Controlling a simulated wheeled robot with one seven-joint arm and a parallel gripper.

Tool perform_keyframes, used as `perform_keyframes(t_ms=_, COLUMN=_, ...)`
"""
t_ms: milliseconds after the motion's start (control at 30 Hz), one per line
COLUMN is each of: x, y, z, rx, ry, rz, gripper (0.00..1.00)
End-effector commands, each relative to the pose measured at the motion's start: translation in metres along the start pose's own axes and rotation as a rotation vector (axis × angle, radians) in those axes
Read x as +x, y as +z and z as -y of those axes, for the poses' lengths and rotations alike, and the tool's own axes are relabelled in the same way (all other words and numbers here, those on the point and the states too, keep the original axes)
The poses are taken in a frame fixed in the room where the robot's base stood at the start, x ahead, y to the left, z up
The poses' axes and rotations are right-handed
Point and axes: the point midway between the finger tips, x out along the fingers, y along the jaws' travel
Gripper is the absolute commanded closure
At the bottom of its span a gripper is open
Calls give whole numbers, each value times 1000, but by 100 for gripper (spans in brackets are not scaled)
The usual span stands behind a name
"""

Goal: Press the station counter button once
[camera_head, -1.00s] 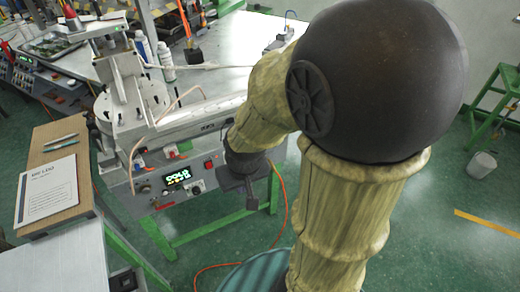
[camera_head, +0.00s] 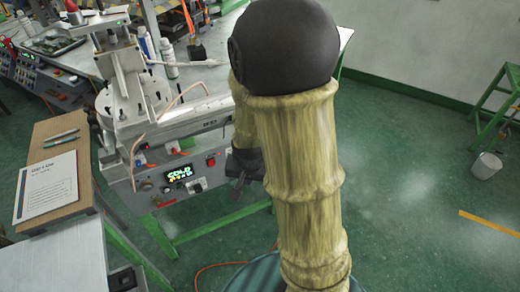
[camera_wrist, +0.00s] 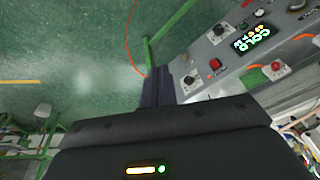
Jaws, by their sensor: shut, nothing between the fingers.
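The station's grey control panel (camera_head: 150,198) carries a lit display (camera_head: 179,173) with green and yellow characters. No label tells me which control is the counter button. My gripper (camera_head: 238,187) is right of the panel, apart from the red button. In the wrist view, its dark fingers (camera_wrist: 158,72) are together and empty, left of the panel.
A white machine with a round plate (camera_head: 118,98) stands above the panel. A clipboard sheet (camera_head: 48,186) and pens lie on a brown board at left. An orange hose (camera_head: 215,266) lies on the floor. The green floor at right is mostly open, with a bucket (camera_head: 486,165).

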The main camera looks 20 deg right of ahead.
Motion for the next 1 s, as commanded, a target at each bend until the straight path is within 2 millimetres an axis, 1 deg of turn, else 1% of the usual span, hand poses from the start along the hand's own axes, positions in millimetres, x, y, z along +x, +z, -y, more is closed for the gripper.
perform_keyframes(t_ms=33, x=24, y=-3, z=-2, rx=75, ry=21, rz=-9, gripper=100)
perform_keyframes(t_ms=200, x=83, y=-23, z=-13, rx=348, ry=79, rz=-100, gripper=100)
perform_keyframes(t_ms=400, x=146, y=-45, z=-36, rx=620, ry=136, rz=-267, gripper=100)
perform_keyframes(t_ms=500, x=173, y=-57, z=-50, rx=733, ry=148, rz=-375, gripper=100)
perform_keyframes(t_ms=600, x=196, y=-70, z=-64, rx=825, ry=142, rz=-494, gripper=100)
perform_keyframes(t_ms=700, x=215, y=-83, z=-76, rx=899, ry=115, rz=-621, gripper=100)
perform_keyframes(t_ms=867, x=236, y=-107, z=-90, rx=974, ry=19, rz=-825, gripper=100)
perform_keyframes(t_ms=1000, x=248, y=-127, z=-92, rx=993, ry=-119, rz=-982, gripper=100)
